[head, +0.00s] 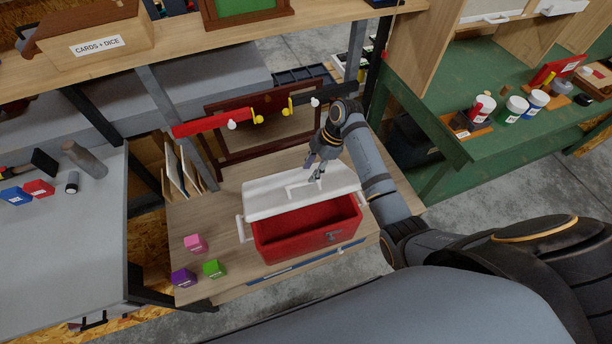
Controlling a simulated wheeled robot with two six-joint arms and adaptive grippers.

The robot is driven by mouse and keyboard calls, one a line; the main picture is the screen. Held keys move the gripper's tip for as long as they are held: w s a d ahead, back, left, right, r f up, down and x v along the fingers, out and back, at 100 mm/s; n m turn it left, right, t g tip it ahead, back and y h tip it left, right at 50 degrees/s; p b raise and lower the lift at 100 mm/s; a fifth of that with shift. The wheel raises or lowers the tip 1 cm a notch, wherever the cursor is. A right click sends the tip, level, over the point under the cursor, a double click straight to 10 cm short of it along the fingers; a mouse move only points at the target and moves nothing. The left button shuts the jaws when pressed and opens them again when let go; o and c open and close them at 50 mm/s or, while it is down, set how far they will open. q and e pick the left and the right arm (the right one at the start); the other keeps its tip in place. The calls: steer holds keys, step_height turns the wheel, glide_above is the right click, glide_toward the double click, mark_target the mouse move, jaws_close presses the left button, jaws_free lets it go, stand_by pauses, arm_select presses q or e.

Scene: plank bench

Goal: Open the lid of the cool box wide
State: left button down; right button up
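The cool box (290,243) is red and stands on the plank bench. Its white lid (268,200) is raised part way and tilted. The red inside of the box shows below the lid's front edge. A white handle (300,188) shows on the lid. My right gripper (316,173) is at the lid beside this handle, with its fingers pointing down. The view is too small to tell whether the fingers are apart or closed on anything. My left gripper is not in view.
Pink (195,243), purple (183,277) and green (214,268) cubes lie left of the box. A dark wooden frame (270,125) stands behind the cool box. A green bench (480,100) is at right.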

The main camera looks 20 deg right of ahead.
mark_target(304, 182)
steer(key=x, duration=0.5)
steer(key=shift+p, duration=0.35)
jaws_close()
